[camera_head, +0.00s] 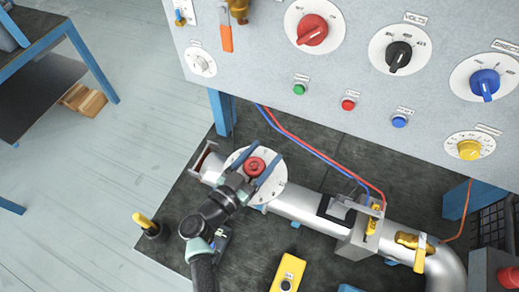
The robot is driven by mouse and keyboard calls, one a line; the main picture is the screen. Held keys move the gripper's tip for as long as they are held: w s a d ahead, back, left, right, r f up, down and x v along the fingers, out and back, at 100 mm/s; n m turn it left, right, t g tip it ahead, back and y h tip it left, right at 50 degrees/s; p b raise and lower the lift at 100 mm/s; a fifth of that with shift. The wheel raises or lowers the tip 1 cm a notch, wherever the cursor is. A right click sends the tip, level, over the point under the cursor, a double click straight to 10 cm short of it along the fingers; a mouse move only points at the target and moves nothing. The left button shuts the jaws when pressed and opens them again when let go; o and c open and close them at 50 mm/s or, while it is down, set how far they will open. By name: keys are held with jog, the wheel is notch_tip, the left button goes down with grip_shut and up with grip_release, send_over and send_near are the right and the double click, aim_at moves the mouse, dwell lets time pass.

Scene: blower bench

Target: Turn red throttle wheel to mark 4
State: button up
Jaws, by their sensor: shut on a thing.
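The red throttle wheel (255,165) shows as a small red round hub in front of a white dial disc (273,190) on the silver pipe. My gripper (254,167) is at the wheel, with one blue-grey finger on each side of the red part, shut on it. My dark arm comes in from below and covers the lower left of the disc. Small marks show around the disc's rim, but their numbers are too small to read, so I cannot tell which mark the wheel points to.
The grey panel (270,70) above carries red, black and blue selector knobs and small buttons. Red and blue hoses (318,155) run behind the pipe (300,205).

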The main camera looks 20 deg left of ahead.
jog(key=m+g+h+b, duration=0.1)
jog(key=h+b, duration=0.1)
jog(key=m+g+h+b, duration=0.1)
jog(key=m+h, duration=0.1)
jog(key=m+g+h+b, duration=0.1)
jog(key=h+b, duration=0.1)
jog(key=shift+s+d+f+b, duration=0.2)
jog(key=shift+d+f+b, duration=0.1)
jog(key=shift+f, duration=0.05)
jog(key=m+g+h+b, duration=0.3)
jog(key=s+d+m+g+h+b, duration=0.1)
jog(key=shift+r+g, duration=0.15)
jog(key=shift+g, duration=0.15)
jog(key=shift+d+r+m+g+h+b, duration=0.1)
jog(key=shift+m+g+h+b, duration=0.4)
jog(key=shift+m+h+b, duration=0.1)
jog(key=o, duration=1.4)
jog(key=shift+d, duration=0.1)
jog(key=b+v, duration=0.3)
jog(key=v, duration=1)
jog(key=shift+r, duration=0.1)
